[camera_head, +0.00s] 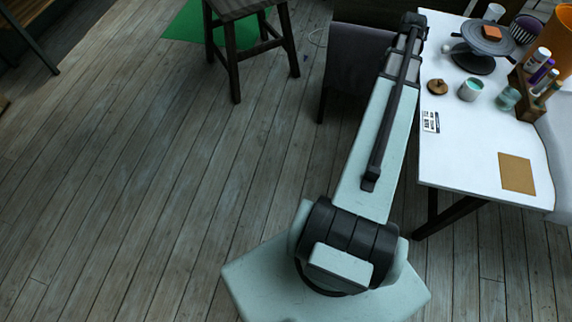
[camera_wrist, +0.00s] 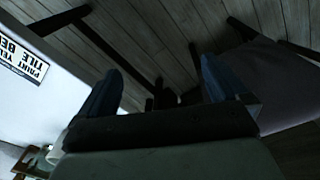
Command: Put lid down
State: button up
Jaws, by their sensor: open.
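A round brown lid with a knob (camera_head: 437,87) lies on the white table, apart from my gripper. Just right of it stands a small pale pot (camera_head: 471,90) with a teal inside, its top uncovered. My gripper (camera_wrist: 160,82) shows in the wrist view with its two dark fingers spread wide and nothing between them. Beyond the fingers are the floor and dark furniture legs. In the head view my arm stretches along the table's left edge, and the fingers cannot be made out there. The lid is not seen in the wrist view.
The white table (camera_head: 465,155) also holds a printed card (camera_head: 430,122), a brown square (camera_head: 516,174), a dark turntable (camera_head: 483,40) and a wooden rack of bottles (camera_head: 530,95). A dark chair (camera_head: 352,60) stands left of my arm. The table's near half is mostly clear.

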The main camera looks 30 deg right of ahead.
jog(key=w+a+f+n+g+y, duration=0.15)
jog(key=a+f+n, duration=0.25)
jog(key=a+f, duration=0.9)
jog(key=w+a+f+n+g, duration=0.1)
jog(key=w+a+f+n, duration=0.15)
jog(key=a+f, duration=1.15)
jog(key=s+a+f+n+g, duration=0.2)
jog(key=s+a+f+n, duration=0.2)
jog(key=s+a, duration=0.6)
jog(key=s+a+f+n+g+h, duration=0.1)
jog(key=s+a+f+n, duration=0.3)
jog(key=s+a, duration=0.7)
jog(key=a+g, duration=0.1)
jog(key=a, duration=0.4)
jog(key=shift+s+a, duration=0.15)
jog(key=shift+a, duration=0.1)
